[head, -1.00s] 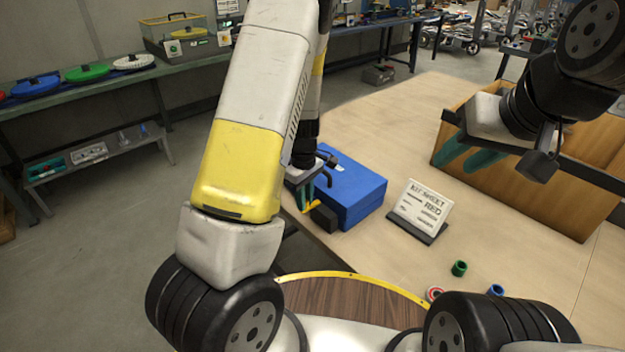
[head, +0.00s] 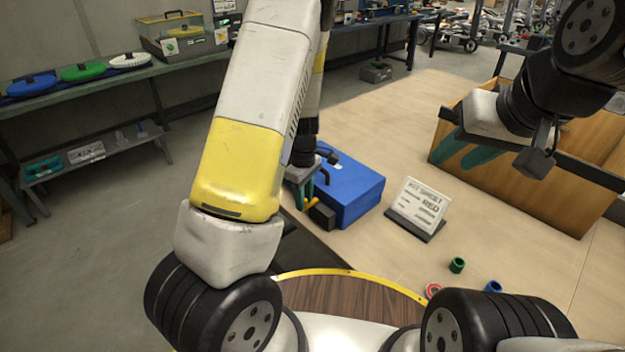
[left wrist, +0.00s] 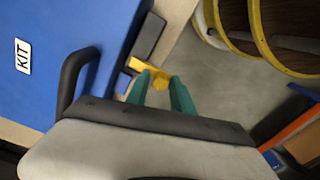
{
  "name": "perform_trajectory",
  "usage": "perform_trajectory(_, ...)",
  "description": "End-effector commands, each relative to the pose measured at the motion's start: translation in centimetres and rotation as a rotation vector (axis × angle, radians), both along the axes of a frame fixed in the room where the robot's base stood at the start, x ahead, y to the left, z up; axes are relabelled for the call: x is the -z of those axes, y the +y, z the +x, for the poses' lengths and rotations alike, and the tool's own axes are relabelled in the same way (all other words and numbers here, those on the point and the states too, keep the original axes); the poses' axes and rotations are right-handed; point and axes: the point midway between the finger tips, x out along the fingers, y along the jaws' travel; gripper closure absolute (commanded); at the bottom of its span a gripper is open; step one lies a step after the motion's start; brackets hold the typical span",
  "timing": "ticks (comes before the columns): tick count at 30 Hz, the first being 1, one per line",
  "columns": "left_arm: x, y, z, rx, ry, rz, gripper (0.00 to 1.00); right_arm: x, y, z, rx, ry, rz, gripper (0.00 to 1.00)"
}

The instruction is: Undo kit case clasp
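The blue kit case (head: 352,188) stands near the table's left edge, and its blue face with a KIT label also shows in the left wrist view (left wrist: 50,50). A yellow clasp lever (left wrist: 150,70) lies by a dark block on the case's side. My left gripper (head: 305,200) is at this side, and its teal fingers (left wrist: 160,78) stand apart around the lever's end. I cannot tell whether they press on it. My right gripper (head: 450,160) is open and empty, in front of the wooden box at the right.
A green ring (head: 457,265), a red one (head: 433,290) and a blue one (head: 493,286) lie near the front. A wooden box (head: 540,190) stands at the right.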

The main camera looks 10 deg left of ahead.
Motion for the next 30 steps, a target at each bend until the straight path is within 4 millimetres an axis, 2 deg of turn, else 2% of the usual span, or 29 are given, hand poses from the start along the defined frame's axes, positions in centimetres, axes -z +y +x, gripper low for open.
perform_trajectory(8,-0.7,0.0,0.0,0.001,-0.001,0.001,0.72,0.0,0.0,0.0,0.0,0.0,0.0,0.64)
perform_trajectory(16,-5.2,0.0,0.1,0.002,-0.004,-0.001,0.72,0.0,0.0,0.0,0.0,0.0,0.0,0.64)
perform_trajectory(21,-7.2,0.0,0.1,0.001,-0.002,-0.001,0.72,0.0,0.0,0.0,0.0,0.0,0.0,0.64)
perform_trajectory(30,-7.8,0.0,0.0,0.0,0.001,0.0,0.72,0.0,0.0,0.0,0.0,0.0,0.0,0.64)
